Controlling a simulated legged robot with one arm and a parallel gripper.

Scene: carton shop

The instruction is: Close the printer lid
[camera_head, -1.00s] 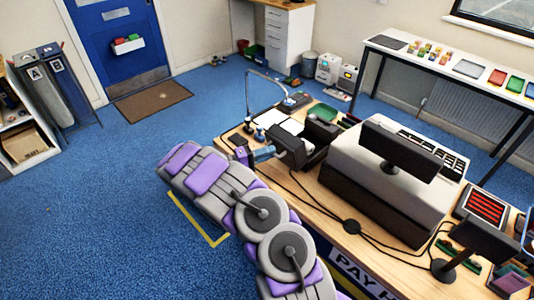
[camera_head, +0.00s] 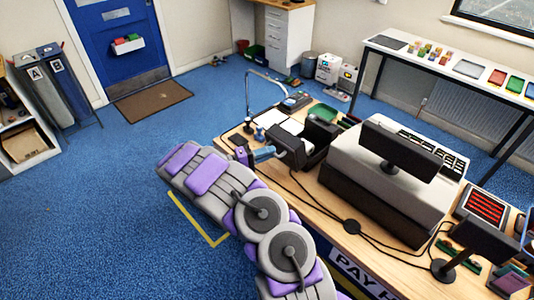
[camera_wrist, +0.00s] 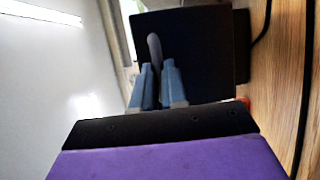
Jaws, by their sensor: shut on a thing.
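The black printer (camera_head: 308,150) stands on the wooden counter, left of the till. Its dark lid (camera_head: 321,129) appears raised at the back. My gripper (camera_head: 266,153) reaches in from the left at the printer's near left side. In the wrist view, the two blue fingers (camera_wrist: 159,85) are close together on a grey rounded piece (camera_wrist: 154,46) that sticks up between them. A dark panel of the printer (camera_wrist: 205,45) fills the space behind the fingers. I cannot tell whether the grey piece belongs to the lid.
The till (camera_head: 390,175) with its screen stands right of the printer. Black cables (camera_head: 310,205) run across the counter in front. The blue floor to the left is clear.

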